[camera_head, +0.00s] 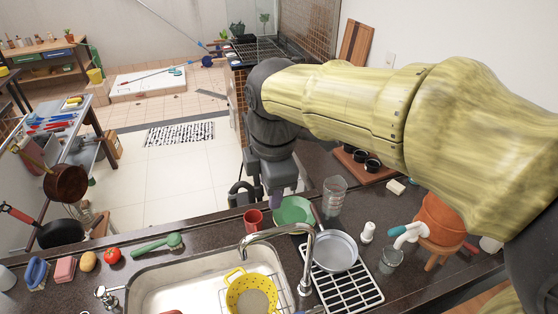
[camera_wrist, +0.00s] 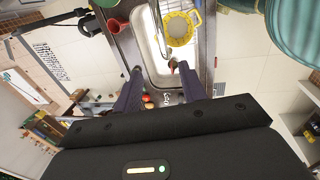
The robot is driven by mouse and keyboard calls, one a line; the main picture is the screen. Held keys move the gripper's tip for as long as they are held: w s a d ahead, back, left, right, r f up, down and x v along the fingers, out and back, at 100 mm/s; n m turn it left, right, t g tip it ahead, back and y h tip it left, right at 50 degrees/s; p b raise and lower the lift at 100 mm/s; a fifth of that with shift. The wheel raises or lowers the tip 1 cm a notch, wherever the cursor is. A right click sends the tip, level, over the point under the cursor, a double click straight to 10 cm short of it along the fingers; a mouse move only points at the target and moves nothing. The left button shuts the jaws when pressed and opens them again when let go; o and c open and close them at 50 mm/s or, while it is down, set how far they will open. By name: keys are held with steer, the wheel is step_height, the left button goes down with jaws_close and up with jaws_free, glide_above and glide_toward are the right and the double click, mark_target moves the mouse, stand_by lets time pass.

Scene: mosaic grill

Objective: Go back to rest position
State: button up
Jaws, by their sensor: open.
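My gripper (camera_head: 276,198) hangs at the end of my arm, above the far edge of the dark counter (camera_head: 115,270), near the green bowl (camera_head: 293,212) and red cup (camera_head: 253,219). In the wrist view my gripper (camera_wrist: 163,82) shows two dark fingers wide apart with nothing held between them. The sink (camera_wrist: 150,52) shows beyond and between the fingers in that view. The fingertips are partly hard to make out in the head view.
A yellow colander (camera_head: 250,292) sits in the sink under the faucet (camera_head: 303,262). A grey pan (camera_head: 335,252) lies on a white rack (camera_head: 345,290). A glass jar (camera_head: 333,196), white bottle (camera_head: 367,232) and orange pot (camera_head: 437,215) stand rightward. Open tiled floor (camera_head: 190,180) lies beyond the counter.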

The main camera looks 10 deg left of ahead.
steer(key=s+d+f+m+b, duration=0.1)
steer(key=d+f+m+b, duration=0.2)
steer(key=d+f+m, duration=0.8)
steer(key=s+d+f+m+h+b, duration=0.1)
steer(key=d+f+m+b, duration=0.3)
steer(key=d+f+m, duration=0.8)
step_height(320, 180, down, 3)
steer(key=shift+s+d+f+m+t+b, duration=0.15)
steer(key=shift+s+d+m+t+b, duration=0.15)
steer(key=shift+d, duration=0.25)
stand_by(0.5)
